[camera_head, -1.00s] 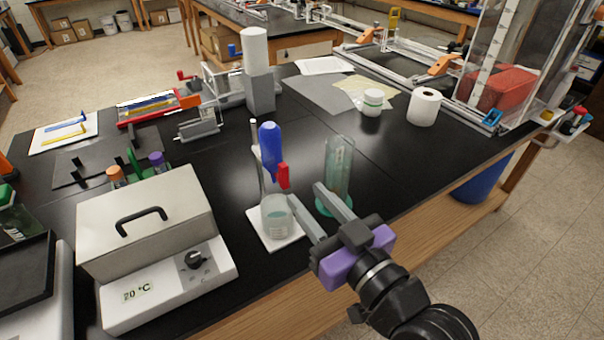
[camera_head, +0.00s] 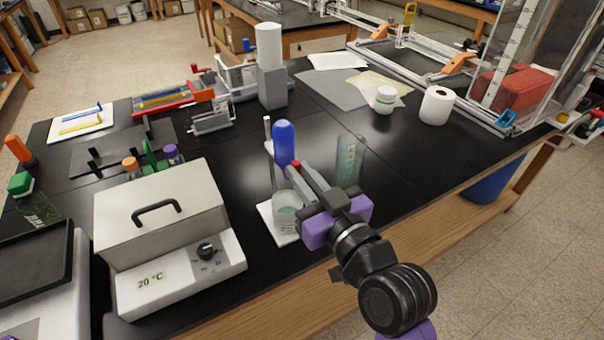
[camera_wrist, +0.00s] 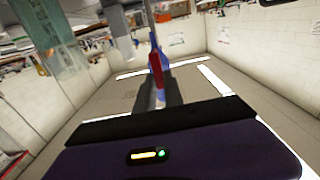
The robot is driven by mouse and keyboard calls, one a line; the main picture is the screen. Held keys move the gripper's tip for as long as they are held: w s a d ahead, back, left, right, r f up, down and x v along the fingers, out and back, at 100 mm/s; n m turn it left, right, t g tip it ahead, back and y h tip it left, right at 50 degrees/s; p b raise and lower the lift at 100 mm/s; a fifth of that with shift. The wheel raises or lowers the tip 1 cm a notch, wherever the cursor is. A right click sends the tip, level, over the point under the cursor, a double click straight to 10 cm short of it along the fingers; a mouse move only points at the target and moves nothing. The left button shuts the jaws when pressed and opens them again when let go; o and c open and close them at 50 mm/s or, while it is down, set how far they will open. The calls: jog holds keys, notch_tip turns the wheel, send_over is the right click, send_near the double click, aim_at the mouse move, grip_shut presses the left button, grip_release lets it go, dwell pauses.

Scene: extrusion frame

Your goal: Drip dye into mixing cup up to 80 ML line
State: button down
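The burette has a blue bulb-shaped top (camera_head: 284,142) and hangs upright on a thin stand over the mixing cup. Its red valve handle (camera_head: 295,165) shows at my fingertips; it also shows in the wrist view (camera_wrist: 156,66) between the two dark fingers, with the blue part behind. My gripper (camera_head: 302,168) comes in from the front right. Its fingers are close together and appear shut on the red handle. The clear mixing cup (camera_head: 285,219) stands under the burette with pale teal liquid in it. Its marks are too small to read, and my gripper covers its right side.
The white stand base (camera_head: 266,211) lies under the cup. A tall glass cylinder (camera_head: 350,160) stands close to the right of my fingers. A metal lidded bath (camera_head: 150,200) is at the left. Bare black bench (camera_head: 405,175) lies to the right.

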dwell(0.4)
jog(key=m, duration=0.2)
jog(key=m+p, duration=0.1)
jog(key=shift+w+d, duration=0.25)
jog(key=shift+d, duration=0.15)
jog(key=shift+w+d+f+m+p, duration=0.3)
jog(key=shift+f+m+p, duration=0.25)
jog(key=shift+m, duration=1.5)
jog(key=shift+w+d+f+m+p, duration=0.15)
jog(key=shift+d+f+m+p, duration=0.4)
jog(key=shift+m, duration=1.55)
jog(key=shift+w+d+f+m+p, duration=0.3)
jog(key=shift+m+p, duration=0.4)
jog(key=shift+m, duration=1.35)
jog(key=shift+a+f, duration=0.1)
jog(key=c, duration=1.4)
grip_release()
jog(key=shift+c, duration=0.2)
